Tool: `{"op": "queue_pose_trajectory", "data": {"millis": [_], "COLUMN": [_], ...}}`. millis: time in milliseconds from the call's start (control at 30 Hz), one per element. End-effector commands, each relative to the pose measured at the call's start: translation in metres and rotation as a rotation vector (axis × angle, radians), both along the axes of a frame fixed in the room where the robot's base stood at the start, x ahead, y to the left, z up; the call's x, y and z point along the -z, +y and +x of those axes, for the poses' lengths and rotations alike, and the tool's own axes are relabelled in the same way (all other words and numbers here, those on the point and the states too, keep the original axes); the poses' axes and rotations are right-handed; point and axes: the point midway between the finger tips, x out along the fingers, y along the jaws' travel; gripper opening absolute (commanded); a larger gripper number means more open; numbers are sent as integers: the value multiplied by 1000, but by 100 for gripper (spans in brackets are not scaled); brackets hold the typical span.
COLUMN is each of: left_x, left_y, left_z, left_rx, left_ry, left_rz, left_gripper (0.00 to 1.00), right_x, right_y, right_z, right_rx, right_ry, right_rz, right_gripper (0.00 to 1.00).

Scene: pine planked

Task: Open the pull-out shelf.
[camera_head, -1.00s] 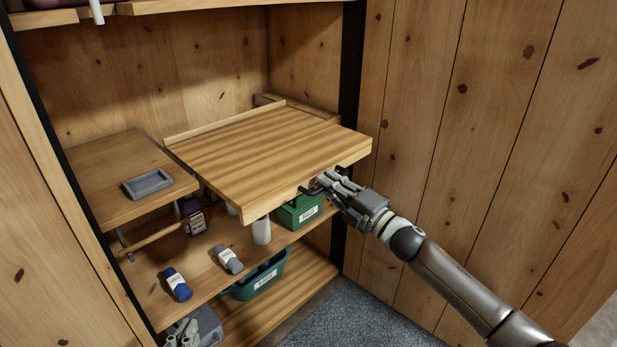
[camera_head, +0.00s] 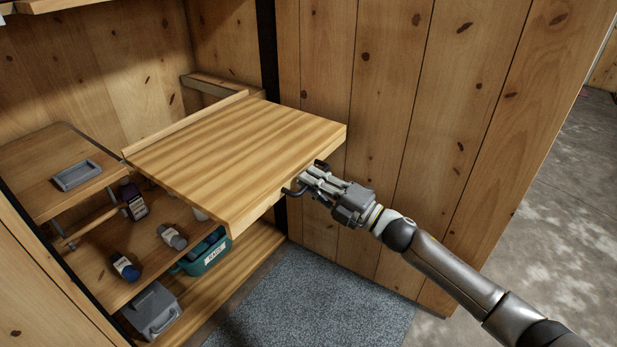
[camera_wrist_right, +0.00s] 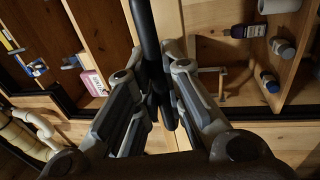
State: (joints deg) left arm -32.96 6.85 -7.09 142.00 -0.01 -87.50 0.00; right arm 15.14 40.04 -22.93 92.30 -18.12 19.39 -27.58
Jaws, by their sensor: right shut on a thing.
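The pull-out shelf (camera_head: 235,155) is a striped wooden board in the cabinet. It extends well out past the cabinet's front, level, with nothing on it. A dark handle (camera_head: 292,191) is on its front edge, and it shows as a dark bar in the right wrist view (camera_wrist_right: 148,45). My right gripper (camera_head: 312,180) is at the front edge, shut on the handle; its fingers are on both sides of the bar in the wrist view. My left gripper is not in view.
A fixed shelf (camera_head: 40,165) with a grey tray (camera_head: 77,175) is at left. Below are small bottles (camera_head: 125,267), a teal bin (camera_head: 205,255) and a grey case (camera_head: 152,310). A plank door (camera_head: 400,120) stands at right. A blue-grey mat (camera_head: 310,300) covers clear floor in front.

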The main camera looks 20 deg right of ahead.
Motion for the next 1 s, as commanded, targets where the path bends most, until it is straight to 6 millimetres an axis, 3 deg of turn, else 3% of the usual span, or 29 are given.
{"op": "queue_pose_trajectory", "data": {"millis": [267,300,467,800,1000], "left_x": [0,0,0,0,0], "left_y": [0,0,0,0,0], "left_z": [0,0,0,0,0], "left_rx": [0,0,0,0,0], "left_ry": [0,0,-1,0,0], "left_rz": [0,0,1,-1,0], "left_gripper": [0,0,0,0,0], "right_x": [1,1,1,1,6], "right_y": [0,0,0,-1,-13], "right_z": [0,0,0,-1,-18], "right_rx": [0,0,0,1,1], "right_ry": [2,2,1,1,4], "right_rz": [-1,-1,-1,0,0], "right_gripper": [0,14,33,33,33]}}
